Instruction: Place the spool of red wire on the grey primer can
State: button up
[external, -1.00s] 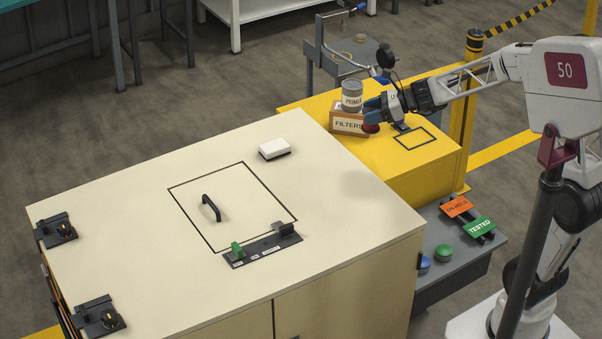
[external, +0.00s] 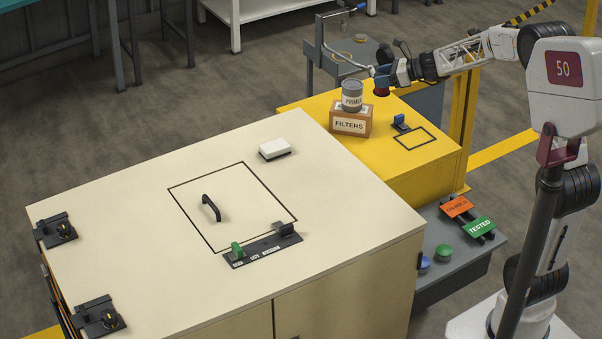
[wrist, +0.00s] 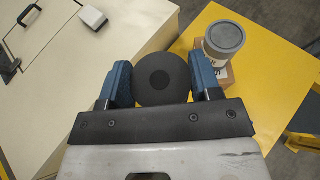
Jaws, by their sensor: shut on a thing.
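The spool of red wire (external: 381,90) hangs in my gripper (external: 381,78), above the yellow surface and right of the can in the external view. In the wrist view the spool's dark round end (wrist: 161,79) sits between the two blue fingers of my gripper (wrist: 162,82), which are shut on it. The grey primer can (external: 352,97) stands upright on the FILTERS box (external: 349,124). The can also shows in the wrist view (wrist: 223,40), right of the right finger. Spool and can are apart.
The yellow cabinet top (external: 380,155) has a black outlined square and a small blue-topped item (external: 399,121). A cream cabinet (external: 330,200) with a white block (external: 275,148) stands to the left. A grey trolley (external: 345,55) with a bent metal tube is behind.

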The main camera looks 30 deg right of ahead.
send_over(353, 84)
jog(key=shift+f, duration=0.7)
dwell(0.4)
jog(key=shift+f, duration=1.75)
jog(key=shift+f, duration=0.1)
jog(key=o, duration=1)
jog(key=shift+f, duration=0.1)
